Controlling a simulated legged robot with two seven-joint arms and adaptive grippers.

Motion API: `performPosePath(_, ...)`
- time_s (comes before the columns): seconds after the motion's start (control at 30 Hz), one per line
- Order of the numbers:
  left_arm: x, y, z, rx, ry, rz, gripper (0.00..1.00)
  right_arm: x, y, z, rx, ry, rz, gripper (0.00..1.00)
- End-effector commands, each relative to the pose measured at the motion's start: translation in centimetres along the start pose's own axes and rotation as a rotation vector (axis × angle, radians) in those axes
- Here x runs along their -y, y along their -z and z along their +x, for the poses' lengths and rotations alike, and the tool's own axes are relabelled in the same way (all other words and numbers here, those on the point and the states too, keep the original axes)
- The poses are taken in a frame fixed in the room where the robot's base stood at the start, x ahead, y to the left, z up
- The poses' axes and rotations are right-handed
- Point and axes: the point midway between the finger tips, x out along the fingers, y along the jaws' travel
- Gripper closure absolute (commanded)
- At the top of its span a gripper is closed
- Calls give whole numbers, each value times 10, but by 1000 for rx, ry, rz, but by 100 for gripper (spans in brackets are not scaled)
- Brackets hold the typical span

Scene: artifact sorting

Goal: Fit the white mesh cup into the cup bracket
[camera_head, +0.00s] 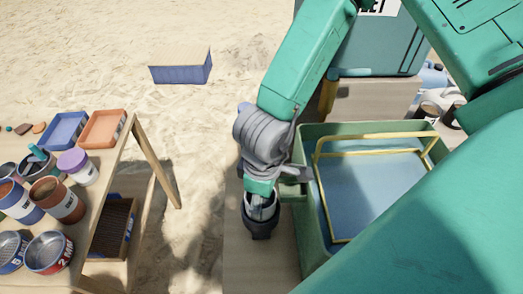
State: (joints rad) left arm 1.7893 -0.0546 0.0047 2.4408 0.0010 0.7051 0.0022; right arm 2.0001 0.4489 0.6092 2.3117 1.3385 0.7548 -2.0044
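I cannot make out the white mesh cup with certainty. My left gripper is not in view.
The bin has a yellow handle frame (375,135) and a blue inner floor. White and brown cup-like items (428,110) stand beyond it. A wooden table (110,190) at left holds several paint tins and trays. A blue box (180,70) lies on open sand.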

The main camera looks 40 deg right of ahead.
Motion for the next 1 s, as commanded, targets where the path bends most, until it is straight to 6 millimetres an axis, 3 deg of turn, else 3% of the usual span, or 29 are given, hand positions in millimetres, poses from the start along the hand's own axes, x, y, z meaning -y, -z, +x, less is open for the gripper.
performPosePath(0.9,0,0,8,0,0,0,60,0,0,24,0,-1,-1,70)
performPosePath(0.93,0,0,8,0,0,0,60,0,0,24,0,-1,-1,41)
performPosePath(1.0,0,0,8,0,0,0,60,0,0,23,-1,-1,-1,20)
